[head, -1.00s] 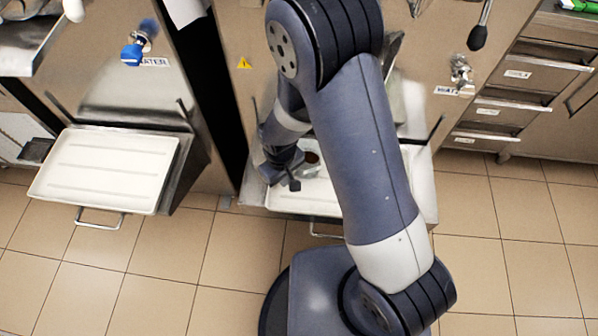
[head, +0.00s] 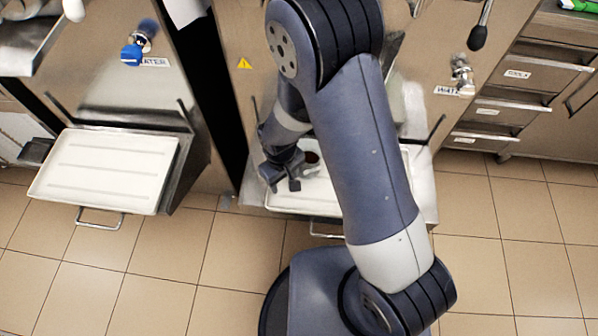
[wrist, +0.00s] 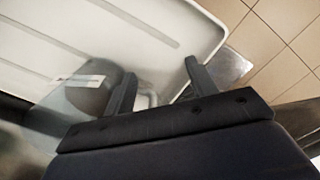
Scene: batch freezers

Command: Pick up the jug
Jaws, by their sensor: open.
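The jug (head: 312,159) is mostly hidden behind my arm in the head view; a small dark reddish patch of it shows at the tray's back. In the wrist view the jug (wrist: 88,97) is see-through with a pale label strip, left of my fingers. My gripper (head: 284,186) is low over the white tray (head: 300,206), close beside the jug. In the wrist view my gripper (wrist: 160,68) is open, its left finger overlapping the jug's edge. A pale shape shows between the fingers; I cannot tell if it is the jug's handle. Contact is unclear.
A second white tray (head: 105,170) sits on the left machine. A blue-handled water tap (head: 133,54) is above it, and another tap (head: 461,76) is at right. Drawers (head: 515,75) stand at the right. The tiled floor (head: 490,210) at right is clear.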

